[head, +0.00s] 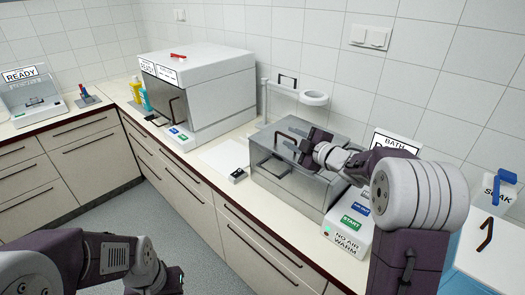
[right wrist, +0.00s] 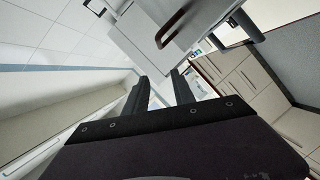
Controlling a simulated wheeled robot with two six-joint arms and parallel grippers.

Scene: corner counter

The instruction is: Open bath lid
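The bath is a grey metal box (head: 318,197) on the counter, right of the middle in the head view. A dark looped handle (head: 277,166) shows at its left part. I cannot tell clearly how the lid sits. My right gripper (head: 304,153) is over the top of the bath, right of this handle. In the right wrist view its two dark fingers (right wrist: 160,92) are apart with nothing between them. A dark red handle (right wrist: 181,26) on a pale grey panel lies beyond the fingertips. My left gripper (head: 176,280) is low at the bottom left, mostly hidden by its arm.
A control panel with a green START label (head: 350,223) stands right of the bath. A large white box (head: 205,85) stands left. A stand with a white ring (head: 314,98) is behind. A SOAK sign (head: 497,190) is far right.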

